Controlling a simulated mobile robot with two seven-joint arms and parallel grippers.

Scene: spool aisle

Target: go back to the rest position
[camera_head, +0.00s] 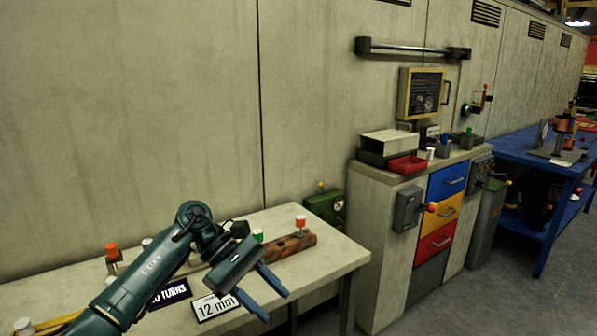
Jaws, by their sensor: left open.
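My left arm comes in from the lower left over the pale workbench (333,262). My left gripper (276,307) is open, with its two blue fingers apart and nothing visible between them. It hangs over the front edge of the bench, in front of a brown wooden block (292,245). A spool with an orange top (300,222) stands on or behind the block. A green-topped piece (257,235) is partly hidden behind my gripper. A white "12 mm" card (212,307) lies beside the gripper. My right gripper is not in view.
A dark "TURKS" sign (170,293) and an orange-capped piece (111,250) are near my arm. A cabinet with blue, yellow and red drawers (445,209) stands right of the bench. A blue table (505,149) is beyond it. Grey floor (490,290) is clear at lower right.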

